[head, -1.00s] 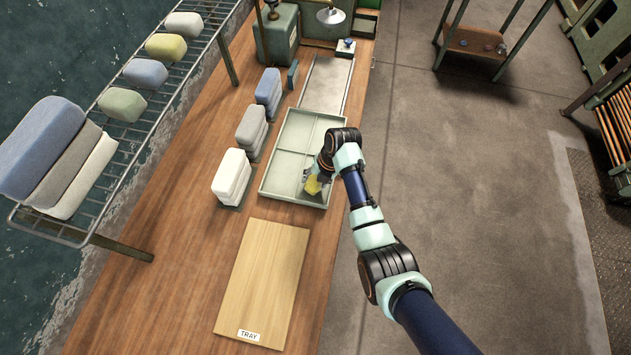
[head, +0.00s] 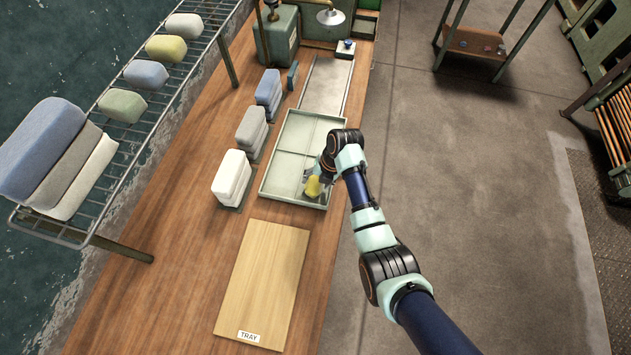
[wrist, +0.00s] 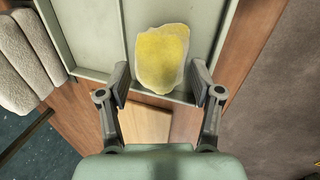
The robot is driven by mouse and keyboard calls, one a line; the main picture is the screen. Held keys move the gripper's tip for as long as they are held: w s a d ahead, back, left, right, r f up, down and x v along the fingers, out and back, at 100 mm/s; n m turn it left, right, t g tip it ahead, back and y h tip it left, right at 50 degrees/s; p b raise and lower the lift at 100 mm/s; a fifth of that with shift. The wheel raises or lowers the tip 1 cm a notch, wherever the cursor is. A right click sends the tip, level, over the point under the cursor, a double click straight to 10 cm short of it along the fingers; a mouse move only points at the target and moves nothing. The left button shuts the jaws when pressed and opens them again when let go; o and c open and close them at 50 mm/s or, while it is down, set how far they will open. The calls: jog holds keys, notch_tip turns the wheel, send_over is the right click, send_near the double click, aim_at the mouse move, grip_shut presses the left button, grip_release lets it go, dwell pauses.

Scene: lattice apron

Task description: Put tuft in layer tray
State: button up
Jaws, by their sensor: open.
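The tuft is a yellow piece with a paler edge (wrist: 162,58). It lies in the near right part of the pale green layer tray (head: 280,190), close to the tray's near wall. The tuft also shows in the head view (head: 313,187), partly covered by my gripper. In the wrist view my gripper (wrist: 160,82) is open, with one finger on each side of the tuft's near end. Gaps show between the fingers and the tuft. The tray (wrist: 88,40) has low walls and thin dividing lines on its floor.
Stacks of white (head: 231,177), grey (head: 250,132) and blue (head: 268,90) blocks stand left of the tray. A wooden board labelled TRAY (head: 262,285) lies nearer on the bench. A wire rack (head: 150,125) with several soft blocks runs along the left.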

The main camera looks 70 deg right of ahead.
jog(key=a+p+v, duration=0.1)
jog(key=v, duration=0.9)
jog(key=shift+d, duration=0.45)
jog(key=w+a+r+m+t+h, duration=0.1)
jog(key=w+a+r+m+t, duration=0.1)
jog(key=w+a+r+m, duration=0.5)
jog(key=w+a+r+m+t+h, duration=0.1)
jog(key=w+a+m+h, duration=0.1)
jog(key=w+a, duration=0.65)
jog(key=s+a+r+m+t, duration=0.1)
jog(key=a+r+m, duration=0.3)
jog(key=a, duration=0.4)
jog(key=s+a+r+m+t+y, duration=0.1)
jog(key=s+a+r+m+t, duration=0.1)
jog(key=a, duration=0.6)
jog(key=s+a+r+m+t+y, duration=0.1)
jog(key=s+a+r+m+t, duration=0.1)
jog(key=a+r+m, duration=0.4)
jog(key=a+r+t, duration=0.1)
jog(key=a, duration=0.2)
jog(key=shift+r+t, duration=0.2)
jog(key=shift+t, duration=0.1)
